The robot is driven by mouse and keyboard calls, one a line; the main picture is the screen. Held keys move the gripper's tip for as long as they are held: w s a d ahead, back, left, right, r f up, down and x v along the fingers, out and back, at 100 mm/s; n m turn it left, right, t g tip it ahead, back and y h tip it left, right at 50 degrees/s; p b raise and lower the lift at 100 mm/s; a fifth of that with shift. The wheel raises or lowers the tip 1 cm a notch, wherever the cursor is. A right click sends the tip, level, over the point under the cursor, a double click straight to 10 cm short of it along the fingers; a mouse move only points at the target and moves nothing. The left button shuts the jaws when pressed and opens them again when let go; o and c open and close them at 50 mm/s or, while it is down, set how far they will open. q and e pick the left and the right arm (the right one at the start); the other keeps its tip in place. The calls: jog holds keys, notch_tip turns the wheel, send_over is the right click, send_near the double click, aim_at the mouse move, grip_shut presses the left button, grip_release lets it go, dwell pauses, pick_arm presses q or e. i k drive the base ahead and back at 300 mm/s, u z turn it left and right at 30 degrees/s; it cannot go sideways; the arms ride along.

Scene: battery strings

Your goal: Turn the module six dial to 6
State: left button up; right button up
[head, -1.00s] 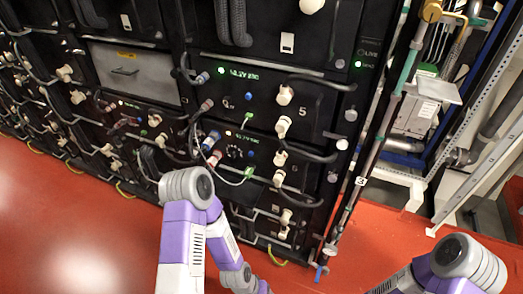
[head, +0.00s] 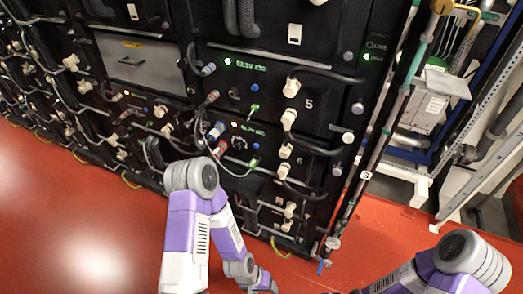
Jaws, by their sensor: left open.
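The module marked 5 (head: 309,104) has a green-lit display and a small dark dial (head: 235,94). Directly below it is the module I take to be six (head: 262,158), with an orange light and a lit display (head: 252,129). Its dark round dial (head: 239,143) sits left of a blue button; the pointer setting is too small to read. My left arm hangs in front of the rack, and my left gripper (head: 268,284) is low at the bottom edge, well below the dial, open and only partly visible. My right arm enters at lower right; its gripper is out of frame.
Black cables with white plugs (head: 289,118) run down the right of the modules. Red and blue plugs (head: 217,131) with cables crowd the dial's left side. A green-tipped cable (head: 253,164) loops below it. Open red floor (head: 80,220) lies at left.

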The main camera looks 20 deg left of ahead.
aim_at(236, 146)
jog(key=u, duration=0.5)
jog(key=k, duration=0.6)
jog(key=u, duration=1.2)
jog(key=i, duration=1.15)
jog(key=z, duration=0.7)
